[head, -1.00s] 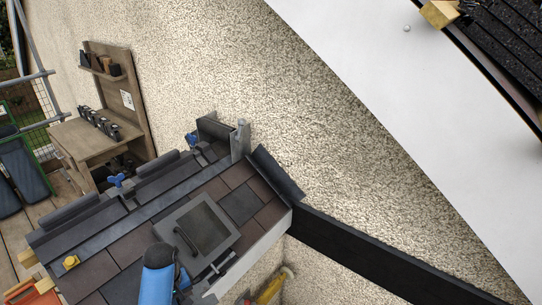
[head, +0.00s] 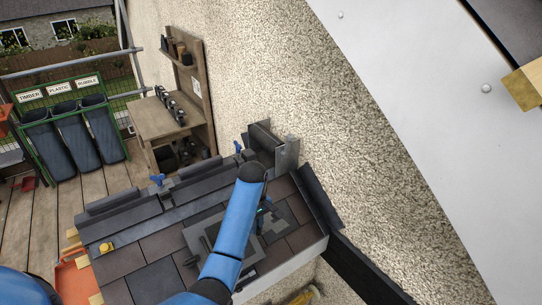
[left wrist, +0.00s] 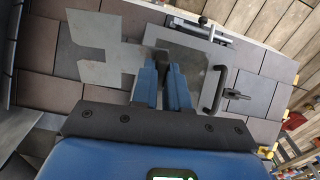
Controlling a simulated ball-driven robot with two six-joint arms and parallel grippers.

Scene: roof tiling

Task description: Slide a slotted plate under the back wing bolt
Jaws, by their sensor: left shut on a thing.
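My left gripper (left wrist: 162,65) is shut on a flat grey slotted plate (left wrist: 98,37), held by its near end in the left wrist view. The plate's open notch faces left, over the brown and grey tiles. In the head view my left gripper (head: 266,214) is over the roof, partly hidden by my blue arm; the plate shows only as a small grey patch there. Two blue wing bolts stand along the ridge, one at the left (head: 157,180) and one farther back (head: 238,147). The plate is apart from both. My right gripper is not in view.
A grey hatch with a handle (left wrist: 214,92) lies in the tiles below the gripper. Upright metal pieces (head: 287,152) stand at the ridge's far end by the rough wall (head: 350,110). A yellow piece (head: 105,248) sits on the lower left tiles. A wooden bench (head: 165,115) stands behind.

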